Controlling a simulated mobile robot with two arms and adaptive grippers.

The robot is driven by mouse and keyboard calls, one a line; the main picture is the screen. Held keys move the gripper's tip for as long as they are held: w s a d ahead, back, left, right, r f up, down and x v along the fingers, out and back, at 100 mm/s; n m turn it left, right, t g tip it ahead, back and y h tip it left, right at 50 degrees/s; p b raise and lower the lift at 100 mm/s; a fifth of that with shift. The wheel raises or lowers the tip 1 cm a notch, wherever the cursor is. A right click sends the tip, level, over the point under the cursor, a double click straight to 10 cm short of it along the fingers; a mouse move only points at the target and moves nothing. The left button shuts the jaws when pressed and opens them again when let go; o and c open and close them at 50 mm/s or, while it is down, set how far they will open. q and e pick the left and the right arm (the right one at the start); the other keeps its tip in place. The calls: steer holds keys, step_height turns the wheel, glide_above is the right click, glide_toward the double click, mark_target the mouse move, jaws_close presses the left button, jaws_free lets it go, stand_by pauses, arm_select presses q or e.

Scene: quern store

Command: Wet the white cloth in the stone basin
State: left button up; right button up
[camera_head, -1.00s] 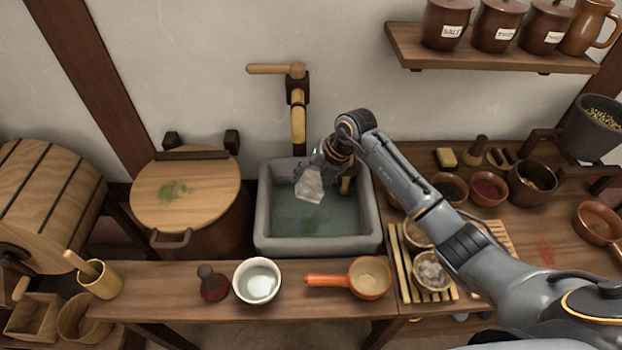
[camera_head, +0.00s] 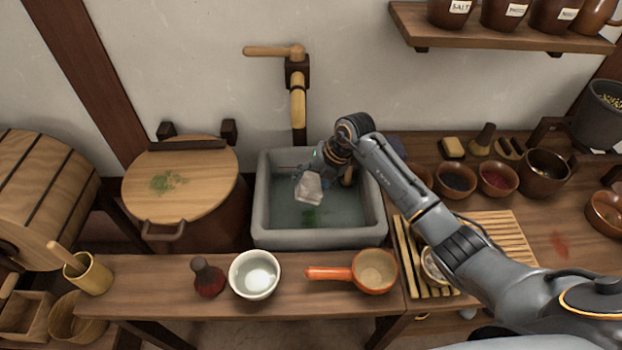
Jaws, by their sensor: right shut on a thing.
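The stone basin (camera_head: 262,215) is a grey square sink with bluish-green water in it, at the middle of the head view. The white cloth (camera_head: 308,188) is a small crumpled bundle over the basin. My right gripper (camera_head: 317,172) reaches in from the right and is shut on the cloth, which hangs below the fingers. I cannot tell whether the cloth touches the water. A wooden tap (camera_head: 298,95) on the wall stands above the back of the basin. My left gripper is not in view.
A lidded wooden tub (camera_head: 185,185) stands left of the basin. On the front ledge are a dark red bottle (camera_head: 208,281), a white bowl (camera_head: 254,274) and an orange-handled pan (camera_head: 372,272). Small bowls (camera_head: 456,181) and a slatted rack (camera_head: 490,232) are on the right.

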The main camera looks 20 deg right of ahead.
mark_target(303, 178)
steer(key=shift+f+b, duration=2.15)
steer(key=shift+f, duration=1.45)
steer(key=shift+r, duration=0.1)
step_height(303, 178, up, 12)
steer(key=p, duration=1)
steer(key=shift+r, duration=0.15)
step_height(303, 178, up, 4)
steer(key=p, duration=0.4)
stand_by(0.4)
